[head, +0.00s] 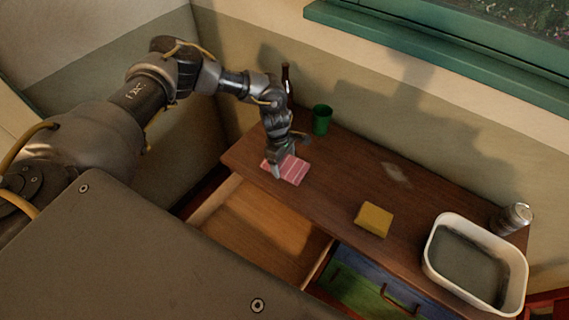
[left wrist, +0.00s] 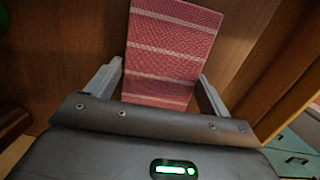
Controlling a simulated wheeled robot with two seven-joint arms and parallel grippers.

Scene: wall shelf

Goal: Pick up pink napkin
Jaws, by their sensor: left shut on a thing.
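The pink napkin (head: 291,171) is flat, with pale stripes, at the left end of the brown wooden tabletop. My left gripper (head: 277,170) reaches down onto it from above, at its left part. In the left wrist view the napkin (left wrist: 168,50) runs between the two grey fingers of my left gripper (left wrist: 160,90), one finger at each side edge. The gripper is shut on the napkin. The fingertips are partly hidden in the head view. My right gripper is not in view.
A green cup (head: 322,120) and a dark bottle (head: 287,85) stand behind the gripper. A yellow sponge-like block (head: 374,219), a white basin (head: 438,262) and a can (head: 514,218) are to the right. An open drawer (head: 255,225) juts out below the tabletop.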

